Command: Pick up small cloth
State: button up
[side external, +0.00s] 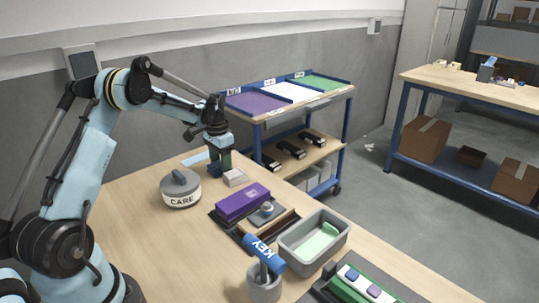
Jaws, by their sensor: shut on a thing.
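My gripper (219,162) points down over the far part of the wooden table, behind the round grey-and-white CARE container. It is shut on a small dark blue thing (214,171), which looks like the small cloth. The jaws cover part of it, and I cannot tell whether it touches the table. A flat light blue piece (195,158) lies on the table just left of my gripper. A small whitish block (235,177) lies just right of and in front of the jaws.
The CARE container (181,188) stands near the gripper. Nearer are a purple box (242,202), a grey bin (314,241) with a green item, a cup (264,286) with a blue KEY tag, and a green-edged tray (360,285). A blue cart (346,122) stands behind the table.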

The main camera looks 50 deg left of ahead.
jog(key=shift+r, duration=0.5)
jog(key=r, duration=0.2)
jog(key=d+r, duration=0.1)
jog(key=shift+r, duration=0.35)
jog(key=d+r, duration=0.6)
jog(key=d, duration=0.4)
jog(key=shift+d+r, duration=0.15)
jog(key=shift+d, duration=0.2)
